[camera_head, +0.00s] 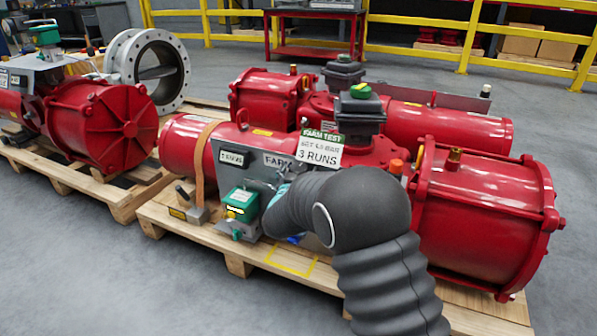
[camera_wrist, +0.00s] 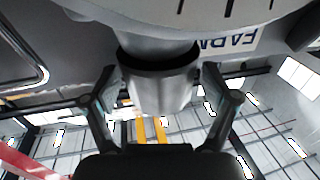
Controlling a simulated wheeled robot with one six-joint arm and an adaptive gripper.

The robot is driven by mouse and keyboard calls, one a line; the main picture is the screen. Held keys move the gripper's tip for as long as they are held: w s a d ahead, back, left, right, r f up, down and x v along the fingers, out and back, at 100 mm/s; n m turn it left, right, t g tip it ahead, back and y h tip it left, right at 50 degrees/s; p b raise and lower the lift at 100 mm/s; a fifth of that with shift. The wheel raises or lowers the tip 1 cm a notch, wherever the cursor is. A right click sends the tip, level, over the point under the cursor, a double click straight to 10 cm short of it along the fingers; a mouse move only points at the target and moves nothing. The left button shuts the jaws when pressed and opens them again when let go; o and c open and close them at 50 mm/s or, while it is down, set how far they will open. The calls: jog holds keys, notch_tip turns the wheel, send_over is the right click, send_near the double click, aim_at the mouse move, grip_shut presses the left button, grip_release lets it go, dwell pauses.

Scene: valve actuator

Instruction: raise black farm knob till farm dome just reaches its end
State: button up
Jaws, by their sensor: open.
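In the wrist view a smooth grey-silver cylinder with a dark collar (camera_wrist: 160,82) stands between the fingers of my gripper (camera_wrist: 159,88). The fingers are open, one on each side; I cannot tell whether they touch it. A label reading FARM (camera_wrist: 238,42) appears upside down beside it, and a pale round part with dark tick marks (camera_wrist: 215,12) lies above. In the head view the FARM label (camera_head: 277,161) is on a grey panel (camera_head: 232,178). My arm hides the knob there. A green dome (camera_head: 360,91) tops a grey box on the red actuator; I cannot tell its travel.
A sign reading FARM TEST, 3 RUNS (camera_head: 319,148) stands behind my arm. A green box (camera_head: 241,204) sits left of it by the panel. Red cylinders (camera_head: 485,215) rest on a wooden pallet (camera_head: 160,218). Another red actuator (camera_head: 105,125) stands left. Grey floor is clear in front.

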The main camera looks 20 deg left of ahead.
jog(key=s+d, duration=0.1)
jog(key=s, duration=1.1)
jog(key=shift+d, duration=0.25)
